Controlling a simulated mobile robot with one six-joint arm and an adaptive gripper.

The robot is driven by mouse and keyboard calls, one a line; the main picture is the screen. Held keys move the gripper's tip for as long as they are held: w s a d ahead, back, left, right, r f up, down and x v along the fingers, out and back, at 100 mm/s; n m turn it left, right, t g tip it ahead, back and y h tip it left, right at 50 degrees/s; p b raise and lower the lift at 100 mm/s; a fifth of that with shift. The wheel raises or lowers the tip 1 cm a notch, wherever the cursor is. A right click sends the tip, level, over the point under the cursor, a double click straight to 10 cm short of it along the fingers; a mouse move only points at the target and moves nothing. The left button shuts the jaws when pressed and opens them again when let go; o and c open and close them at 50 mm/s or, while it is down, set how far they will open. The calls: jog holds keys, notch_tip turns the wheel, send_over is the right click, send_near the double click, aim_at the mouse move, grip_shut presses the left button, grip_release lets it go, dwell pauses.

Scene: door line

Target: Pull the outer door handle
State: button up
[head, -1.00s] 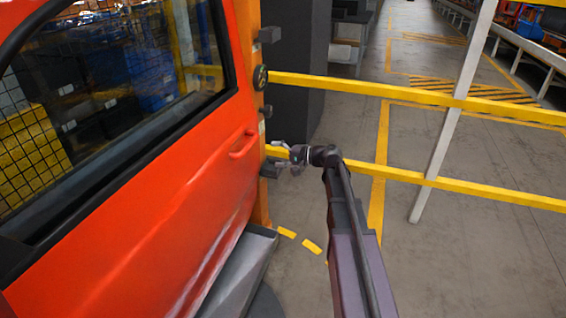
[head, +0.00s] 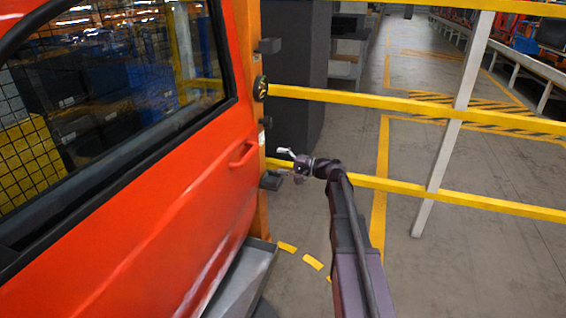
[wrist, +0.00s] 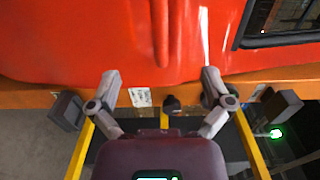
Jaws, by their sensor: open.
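The red-orange car door (head: 150,220) fills the left of the head view. Its outer handle (head: 243,154), a short bar in the door's colour, sits near the door's right edge, below the window. My gripper (head: 284,162) is to the right of the handle, past the door edge, apart from it and empty. In the wrist view, the two fingers of my gripper (wrist: 160,84) are spread wide, facing the door edge and the orange post. A narrow upright red shape at the top centre there looks like the handle (wrist: 161,38), beyond the fingertips. The exact gap is unclear.
An orange post (head: 262,205) with dark brackets (head: 271,181) stands along the door's edge, close to my gripper. Yellow rails (head: 400,104) cross behind my arm, with a pale post (head: 455,125). A grey ledge (head: 240,280) lies below the door.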

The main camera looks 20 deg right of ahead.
aim_at(252, 156)
jog(key=x, duration=1.1)
jog(key=shift+d, duration=0.1)
grip_shut()
dwell(0.5)
jog(key=shift+v, duration=1.25)
dwell(0.8)
jog(key=shift+w+a, duration=0.35)
jog(key=shift+a, duration=0.15)
dwell(0.6)
grip_release()
dwell(0.4)
jog(key=shift+s+d, duration=0.1)
